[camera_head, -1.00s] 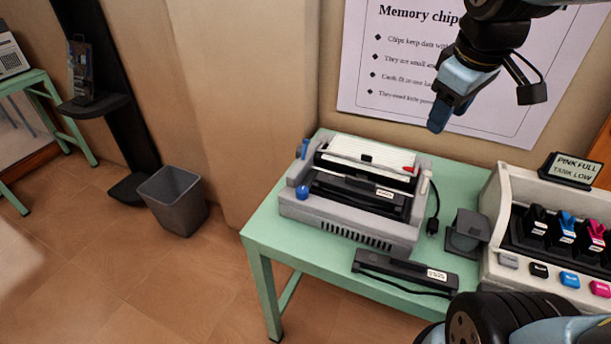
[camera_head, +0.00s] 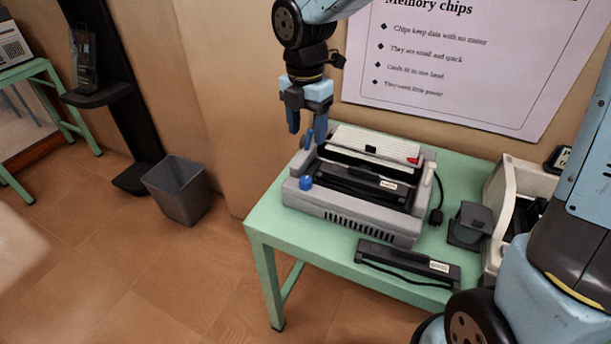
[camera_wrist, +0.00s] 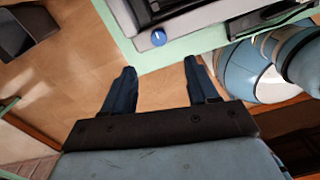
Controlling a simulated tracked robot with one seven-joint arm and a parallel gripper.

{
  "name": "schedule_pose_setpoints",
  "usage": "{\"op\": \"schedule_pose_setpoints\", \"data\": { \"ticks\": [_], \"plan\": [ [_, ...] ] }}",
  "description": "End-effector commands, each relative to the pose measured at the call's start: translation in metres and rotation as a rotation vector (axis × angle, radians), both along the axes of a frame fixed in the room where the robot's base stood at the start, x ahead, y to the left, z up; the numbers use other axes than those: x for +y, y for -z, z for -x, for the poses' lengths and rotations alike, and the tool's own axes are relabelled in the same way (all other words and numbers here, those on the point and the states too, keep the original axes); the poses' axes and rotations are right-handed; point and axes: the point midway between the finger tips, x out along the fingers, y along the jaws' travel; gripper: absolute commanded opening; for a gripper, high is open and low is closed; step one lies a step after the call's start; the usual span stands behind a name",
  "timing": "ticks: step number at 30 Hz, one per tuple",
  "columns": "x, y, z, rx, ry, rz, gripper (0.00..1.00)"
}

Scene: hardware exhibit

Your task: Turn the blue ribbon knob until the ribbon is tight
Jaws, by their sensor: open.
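The blue ribbon knob (camera_head: 306,183) is on the left front corner of the grey printer (camera_head: 345,217). In the wrist view the knob (camera_wrist: 158,38) shows a white mark and lies beyond the fingertips, between their lines. My gripper (camera_head: 307,124) is open and empty, pointing down above the printer's back left corner, higher than the knob and apart from it. Its two blue fingers also show in the wrist view (camera_wrist: 159,68). A black cartridge (camera_head: 365,187) with a white label sits inside the printer. I cannot tell how tight the ribbon is.
The printer stands on a green table (camera_head: 268,222). A second black cartridge (camera_head: 405,262) lies in front of it. A dark grey block (camera_head: 468,222) and a beige machine (camera_head: 525,180) are to the right. A bin (camera_head: 180,190) stands on the floor at left.

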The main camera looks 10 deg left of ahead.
Motion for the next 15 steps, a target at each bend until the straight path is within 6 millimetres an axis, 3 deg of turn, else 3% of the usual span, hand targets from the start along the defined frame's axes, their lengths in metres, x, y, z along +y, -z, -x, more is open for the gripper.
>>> {"op": "schedule_pose_setpoints", "data": {
  "ticks": [8,15],
  "plan": [
    [0.006,0.018,0.002,0.013,-0.047,0.001,0.59],
    [0.005,0.058,0.003,0.013,-0.047,0.001,0.59]
  ]
}}
